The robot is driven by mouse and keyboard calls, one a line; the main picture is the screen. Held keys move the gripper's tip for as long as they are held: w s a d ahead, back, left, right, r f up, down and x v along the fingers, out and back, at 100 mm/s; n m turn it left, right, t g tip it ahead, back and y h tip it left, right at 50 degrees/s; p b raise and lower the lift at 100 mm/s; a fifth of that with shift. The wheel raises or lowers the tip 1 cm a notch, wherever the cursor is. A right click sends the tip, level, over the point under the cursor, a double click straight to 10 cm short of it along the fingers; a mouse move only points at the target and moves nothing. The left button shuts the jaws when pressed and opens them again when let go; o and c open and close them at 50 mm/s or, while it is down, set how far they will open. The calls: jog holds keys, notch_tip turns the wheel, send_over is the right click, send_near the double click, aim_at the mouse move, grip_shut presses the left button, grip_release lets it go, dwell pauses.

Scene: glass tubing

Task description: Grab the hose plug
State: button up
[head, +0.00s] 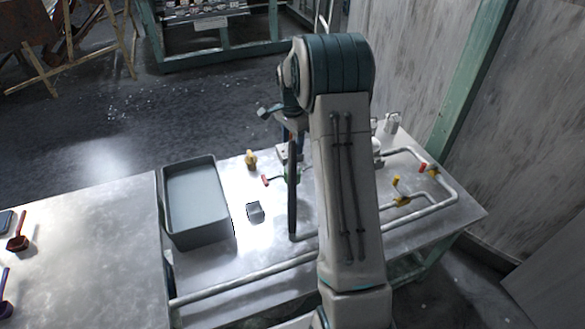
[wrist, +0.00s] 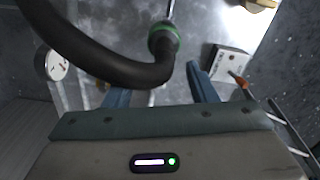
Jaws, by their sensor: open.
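The hose plug (wrist: 163,40) is a dark round end with a green ring, at the top middle of the wrist view. A thick black hose (wrist: 90,55) curves into it from the upper left. My gripper (wrist: 155,79) is open, with blue fingers apart on either side of the hose bend. The plug lies beyond the fingertips, and nothing shows gripped. In the head view the black hose (head: 292,190) hangs upright beside my arm, and my arm hides much of the area around the plug.
A metal workbench (head: 200,270) carries a grey bin (head: 195,205), a small grey block (head: 254,212) and pipes (head: 440,205) with red and yellow valves. A gauge (wrist: 55,66) and a white box (wrist: 230,62) show in the wrist view.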

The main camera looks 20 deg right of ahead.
aim_at(292, 155)
notch_tip(292, 155, down, 4)
jog(key=shift+r, duration=0.1)
jog(key=f, duration=0.3)
jog(key=f+p, duration=0.1)
jog(key=f, duration=0.1)
jog(key=shift+w+d, duration=0.15)
jog(key=shift+w, duration=0.2)
jog(key=c, duration=1)
grip_shut()
jog(key=shift+r, duration=0.15)
